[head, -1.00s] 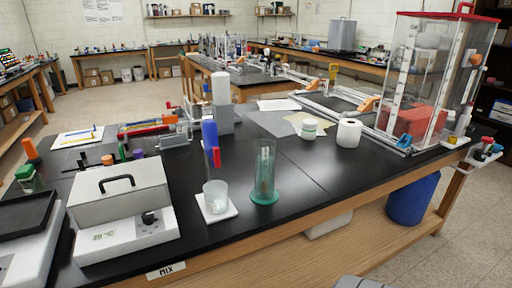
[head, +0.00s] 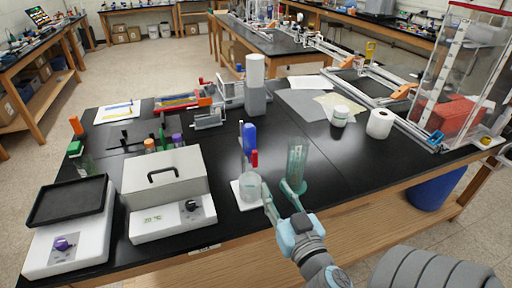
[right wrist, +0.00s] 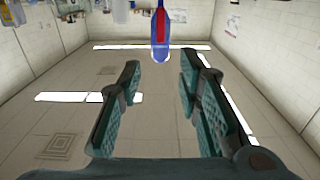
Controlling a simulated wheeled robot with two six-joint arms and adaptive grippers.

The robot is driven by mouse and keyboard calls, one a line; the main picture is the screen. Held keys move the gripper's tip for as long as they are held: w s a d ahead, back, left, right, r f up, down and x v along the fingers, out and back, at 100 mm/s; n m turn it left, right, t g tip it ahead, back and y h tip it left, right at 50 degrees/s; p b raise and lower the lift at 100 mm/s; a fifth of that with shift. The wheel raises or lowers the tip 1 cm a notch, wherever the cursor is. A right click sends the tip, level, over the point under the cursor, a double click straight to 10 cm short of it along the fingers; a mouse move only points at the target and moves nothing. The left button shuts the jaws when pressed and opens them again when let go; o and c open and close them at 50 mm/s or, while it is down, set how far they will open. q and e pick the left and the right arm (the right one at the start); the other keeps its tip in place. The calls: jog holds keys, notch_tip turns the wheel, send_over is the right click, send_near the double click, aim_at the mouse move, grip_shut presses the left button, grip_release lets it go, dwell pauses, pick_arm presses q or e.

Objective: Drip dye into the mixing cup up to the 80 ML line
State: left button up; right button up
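The clear mixing cup (head: 250,187) stands on a small white square plate (head: 236,196) near the table's front edge. Its markings and any liquid are too small to read. A blue upright cylinder (head: 249,140) with a red piece (head: 255,159) stands just behind the cup. This blue and red thing also shows at the top centre of the right wrist view (right wrist: 160,35). My left gripper is not in view.
A grey-white box with a handle (head: 165,175) sits on a white unit with a dial, left of the cup. A black tray (head: 70,200) lies further left. Black tabletop is clear right of the green cylinder.

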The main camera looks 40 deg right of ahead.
aim_at(256, 157)
jog(key=x, duration=1.4)
jog(key=shift+w+f, duration=0.1)
jog(key=shift+f, duration=0.15)
jog(key=shift+d, duration=0.1)
grip_shut()
